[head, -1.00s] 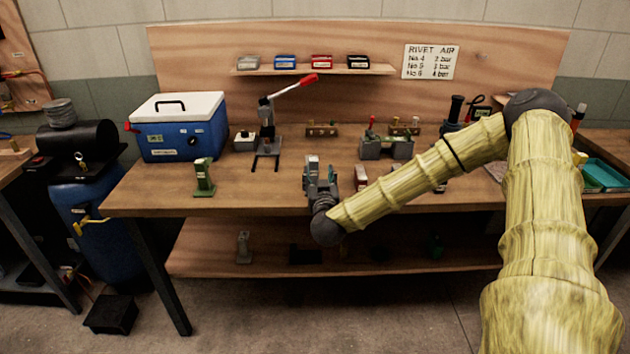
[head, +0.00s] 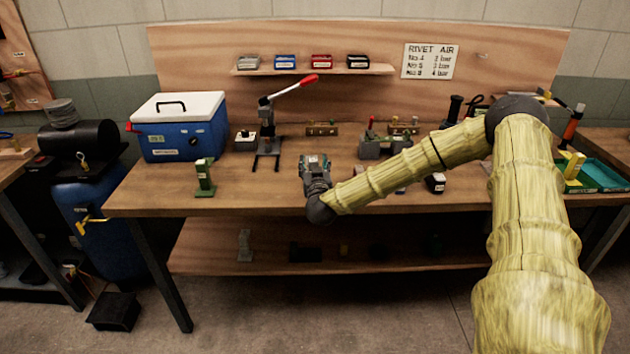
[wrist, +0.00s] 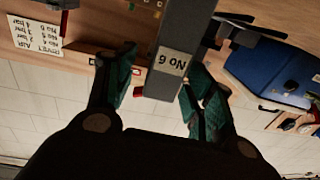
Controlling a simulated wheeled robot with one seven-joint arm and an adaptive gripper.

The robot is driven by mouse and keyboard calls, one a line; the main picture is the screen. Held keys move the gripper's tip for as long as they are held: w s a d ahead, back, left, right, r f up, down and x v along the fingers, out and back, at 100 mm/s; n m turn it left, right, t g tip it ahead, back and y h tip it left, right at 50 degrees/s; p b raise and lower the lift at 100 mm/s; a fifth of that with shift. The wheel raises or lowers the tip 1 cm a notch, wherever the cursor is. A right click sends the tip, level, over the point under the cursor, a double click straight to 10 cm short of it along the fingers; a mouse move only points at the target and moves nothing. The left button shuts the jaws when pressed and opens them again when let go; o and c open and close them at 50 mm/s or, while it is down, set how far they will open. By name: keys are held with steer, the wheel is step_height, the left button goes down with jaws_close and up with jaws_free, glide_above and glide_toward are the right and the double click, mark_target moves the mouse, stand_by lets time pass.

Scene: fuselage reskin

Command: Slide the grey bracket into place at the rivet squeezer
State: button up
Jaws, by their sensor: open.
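A grey bracket (wrist: 178,50) with a "No 6" label stands between the fingers of my gripper (wrist: 158,88) in the wrist view. The fingers are on both sides of it and open; whether one touches it I cannot tell. In the head view my gripper (head: 315,162) is over the front of the bench, and the bracket cannot be made out clearly there. A lever tool with a red handle (head: 267,118), which looks like the rivet squeezer, stands behind and left of my gripper, with two dark prongs (head: 266,160) at its foot.
A green bracket (head: 204,178) stands on the bench (head: 240,197) at left, near a blue cooler (head: 182,140). A grey fixture (head: 375,148) stands right of my gripper, partly behind my arm. Small bins (head: 321,62) line the wall shelf. Bench between the green bracket and my gripper is clear.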

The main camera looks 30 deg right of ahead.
jaws_close()
steer(key=shift+r, duration=0.1)
stand_by(0.3)
